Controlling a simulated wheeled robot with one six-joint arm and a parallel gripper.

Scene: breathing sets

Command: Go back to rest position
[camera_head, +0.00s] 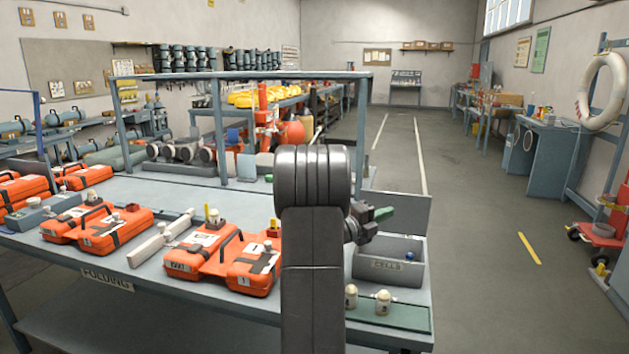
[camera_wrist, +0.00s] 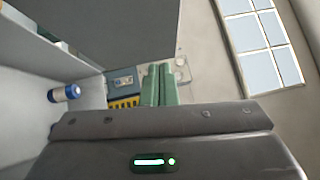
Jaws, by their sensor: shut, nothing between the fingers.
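My arm rises in the middle of the head view, and its dark links hide part of the table behind it. My gripper (camera_head: 381,214) shows at the arm's right side, with green fingertips pointing right above a grey bin. In the wrist view my gripper (camera_wrist: 159,85) has its two green fingers side by side and touching. It is shut with nothing between the fingers.
The grey workbench (camera_head: 60,240) bears orange cases (camera_head: 115,230) and a grey bin (camera_head: 390,262). White-capped bottles (camera_head: 383,302) stand on a green mat (camera_head: 410,316) at its front right. Open floor (camera_head: 470,230) lies to the right.

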